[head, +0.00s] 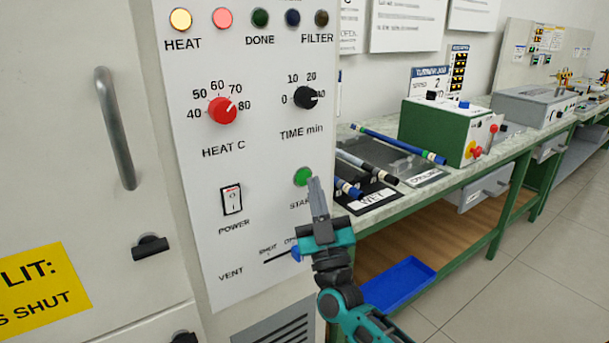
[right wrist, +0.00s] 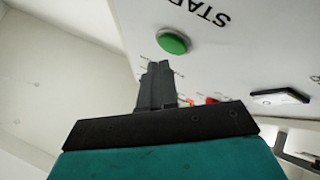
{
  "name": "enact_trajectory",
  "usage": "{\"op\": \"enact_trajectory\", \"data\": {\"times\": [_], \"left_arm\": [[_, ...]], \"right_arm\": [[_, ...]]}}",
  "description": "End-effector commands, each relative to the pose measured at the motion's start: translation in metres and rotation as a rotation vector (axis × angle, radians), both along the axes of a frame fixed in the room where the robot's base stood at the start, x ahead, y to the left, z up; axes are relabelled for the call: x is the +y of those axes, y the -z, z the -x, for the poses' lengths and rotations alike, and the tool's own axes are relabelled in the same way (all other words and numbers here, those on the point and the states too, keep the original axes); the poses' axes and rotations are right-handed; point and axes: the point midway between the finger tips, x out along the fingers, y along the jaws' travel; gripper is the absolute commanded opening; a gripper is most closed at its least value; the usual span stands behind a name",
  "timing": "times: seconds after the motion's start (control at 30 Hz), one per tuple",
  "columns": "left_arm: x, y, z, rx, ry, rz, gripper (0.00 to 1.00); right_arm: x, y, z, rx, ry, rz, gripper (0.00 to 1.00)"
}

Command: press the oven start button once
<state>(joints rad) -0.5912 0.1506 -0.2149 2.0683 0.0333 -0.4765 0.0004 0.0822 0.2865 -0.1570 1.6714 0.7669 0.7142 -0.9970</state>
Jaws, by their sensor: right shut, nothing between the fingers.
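The green oven start button (head: 303,177) sits on the white control panel (head: 262,215), above the partly hidden word START. It also shows in the right wrist view (right wrist: 173,42), where it stands out from the panel. My right gripper (head: 314,184) is shut and empty, with its fingertips close to the button's lower right edge in the head view. In the right wrist view the fingertips (right wrist: 158,68) appear just below the button, with a gap in the picture. I cannot tell whether they touch the panel. My left gripper is not in view.
The panel also holds a red heat knob (head: 222,110), a black time knob (head: 306,97), a power switch (head: 232,199) and a blue vent slider (head: 296,254). HEAT and the red lamp (head: 222,18) look lit. A workbench (head: 482,172) with rods stands to the right.

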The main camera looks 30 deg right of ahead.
Motion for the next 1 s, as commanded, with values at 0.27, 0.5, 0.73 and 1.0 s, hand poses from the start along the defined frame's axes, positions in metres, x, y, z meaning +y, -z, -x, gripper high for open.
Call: {"op": "enact_trajectory", "data": {"times": [0.27,0.5,0.73,1.0], "left_arm": [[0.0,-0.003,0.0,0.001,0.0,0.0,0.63],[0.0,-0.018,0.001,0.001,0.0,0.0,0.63],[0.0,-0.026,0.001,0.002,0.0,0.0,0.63],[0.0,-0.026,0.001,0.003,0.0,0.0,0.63]], "right_arm": [[0.0,-0.001,0.004,0.0,0.0,0.0,0.0],[-0.002,-0.003,0.027,0.001,0.0,0.0,0.0],[-0.004,-0.001,0.047,0.0,0.0,0.0,0.0],[-0.004,0.0,0.05,-0.002,0.0,0.0,0.0]]}}
